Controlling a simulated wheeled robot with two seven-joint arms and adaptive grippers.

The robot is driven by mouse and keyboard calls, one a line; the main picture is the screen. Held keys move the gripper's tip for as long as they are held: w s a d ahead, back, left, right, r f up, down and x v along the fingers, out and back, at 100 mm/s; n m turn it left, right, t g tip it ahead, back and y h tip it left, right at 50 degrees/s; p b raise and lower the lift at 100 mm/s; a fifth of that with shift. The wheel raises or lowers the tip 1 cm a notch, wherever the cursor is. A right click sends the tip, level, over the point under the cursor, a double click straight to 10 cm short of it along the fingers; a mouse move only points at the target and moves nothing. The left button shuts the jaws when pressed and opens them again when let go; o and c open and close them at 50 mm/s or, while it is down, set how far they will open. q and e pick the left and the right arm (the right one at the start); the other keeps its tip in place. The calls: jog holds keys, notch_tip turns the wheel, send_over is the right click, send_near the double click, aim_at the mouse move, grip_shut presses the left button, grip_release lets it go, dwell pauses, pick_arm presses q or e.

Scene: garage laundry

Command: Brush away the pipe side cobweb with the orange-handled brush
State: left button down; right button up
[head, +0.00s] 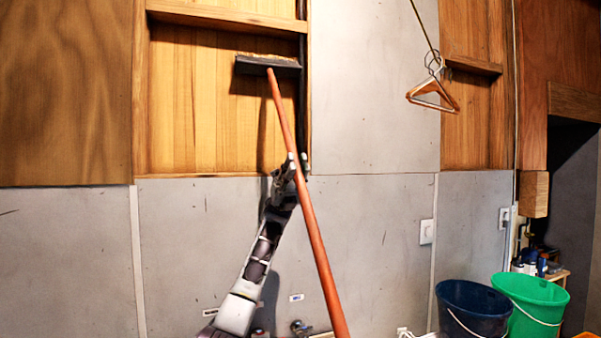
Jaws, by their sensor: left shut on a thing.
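The orange-handled brush (313,228) is raised in front of the wall, its long handle slanting from the bottom centre up to the left. Its dark head (268,65), with pale bristles along the top, is in front of the wood-panelled recess, just below a horizontal timber. My left gripper (295,168) is shut on the handle, about midway along the part that shows. A dark vertical pipe (302,100) runs down the recess's right side, close to the right end of the brush head. I cannot make out a cobweb. My right gripper is not in view.
Wooden hangers (433,97) hang from a cord at the upper right. A dark blue bucket (470,305) and a green bucket (531,300) stand at the lower right, near bottles on a small shelf. The grey wall panels between are mostly bare.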

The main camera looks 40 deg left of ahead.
pick_arm(q)
jog(key=shift+s+a, duration=0.25)
jog(key=shift+s, duration=0.2)
jog(key=shift+w+d, duration=0.1)
jog(key=shift+w, duration=0.05)
jog(key=shift+w+d+p, duration=0.25)
jog(key=shift+w+d, duration=0.1)
jog(key=shift+w, duration=0.3)
jog(key=shift+w+d+p, duration=0.2)
jog(key=shift+w+d, duration=0.15)
jog(key=shift+w, duration=0.3)
jog(key=shift+s+a+b, duration=0.15)
jog(key=shift+s+b, duration=0.1)
jog(key=shift+b, duration=0.1)
jog(key=shift+s+a+b, duration=0.25)
jog(key=shift+s+b, duration=0.05)
jog(key=shift+s, duration=0.2)
dwell(0.3)
jog(key=shift+s+d+f+b, duration=0.1)
jog(key=shift+s+d+b, duration=0.15)
jog(key=shift+d+b, duration=0.35)
jog(key=shift+s+d, duration=0.1)
jog(key=shift+d, duration=0.05)
